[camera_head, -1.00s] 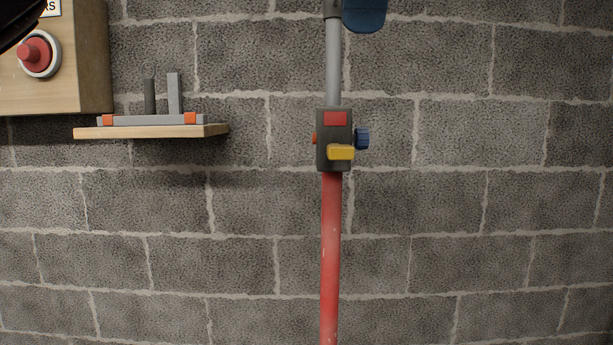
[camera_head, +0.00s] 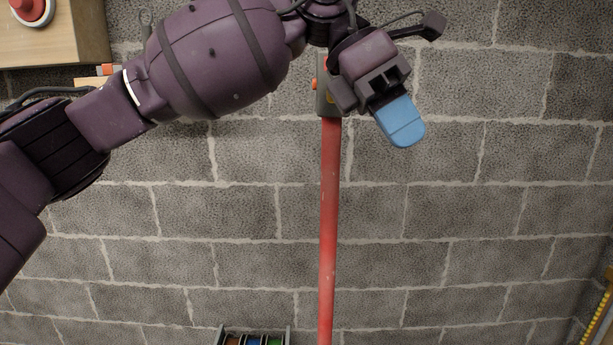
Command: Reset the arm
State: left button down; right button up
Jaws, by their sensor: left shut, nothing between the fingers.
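My left gripper (camera_head: 401,122) hangs in front of the block wall in the head view, its blue fingertips together and empty, pointing down and to the right. My left arm comes in from the left edge and crosses the upper part of the view. The gripper is just right of the red pole (camera_head: 329,210) and apart from its lower length. My right gripper is out of view.
A wooden panel with a red button (camera_head: 28,8) is at the upper left. The wooden shelf below it is mostly hidden by my arm. A rack of coloured reels (camera_head: 252,338) shows at the bottom edge. A yellow strip (camera_head: 597,318) is at the lower right.

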pick_arm(q)
jog(key=w+a+f+m+t+h, duration=0.3)
jog(key=a+f+m+t, duration=0.35)
jog(key=f+m, duration=0.45)
jog(key=w+a+f+m+t+h, duration=0.3)
jog(key=a+f+m+t+h, duration=0.15)
jog(key=f+m+t, duration=0.65)
jog(key=w+a+f+m+t+h, duration=0.35)
jog(key=a+f+m, duration=0.45)
jog(key=m, duration=0.6)
jog(key=s+a+f+n+t+y, duration=0.1)
jog(key=s+a+f+n+y, duration=0.4)
jog(key=f, duration=0.4)
jog(key=s+a+f+n+y, duration=0.2)
jog(key=a+f+n+y, duration=0.3)
jog(key=f+n+y, duration=0.3)
jog(key=s+a+f+n+g+y, duration=0.2)
jog(key=s+a+f+g, duration=0.1)
jog(key=s+f, duration=0.4)
jog(key=s+a+f+n+g+y, duration=0.2)
jog(key=s+a+f+g, duration=0.1)
jog(key=s+a+f, duration=0.3)
jog(key=s+f, duration=0.2)
jog(key=s, duration=0.1)
jog(key=shift+s+n+y, duration=0.3)
jog(key=shift+s, duration=0.05)
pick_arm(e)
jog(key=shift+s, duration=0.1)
pick_arm(q)
jog(key=shift+a, duration=0.1)
